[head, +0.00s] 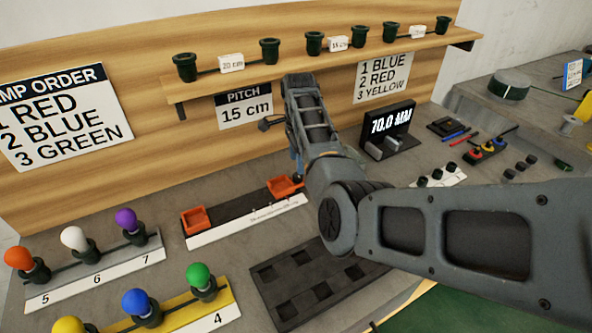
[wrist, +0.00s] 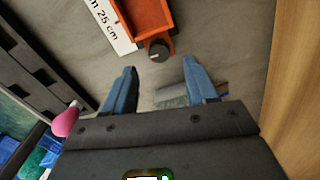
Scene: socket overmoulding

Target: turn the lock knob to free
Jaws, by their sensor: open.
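The lock knob (wrist: 158,51) is a small round black knob with a pale mark on its face. It sits at the end of an orange holder (wrist: 145,18), on the right end of the measuring rail. In the head view the right orange holder (head: 284,187) is partly behind my arm. My gripper (wrist: 159,68) is open, its two blue fingers pointing at the knob, one on each side. The knob lies just beyond the fingertips, and nothing is between them. Whether the fingers touch the knob cannot be told.
The white scale strip (wrist: 110,27) runs along the rail. A left orange holder (head: 195,220) sits at the rail's other end. A display reading 70.0 MM (head: 390,122) stands right of my arm. A dark tray (head: 272,285) lies in front, and coloured lamps stand at left.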

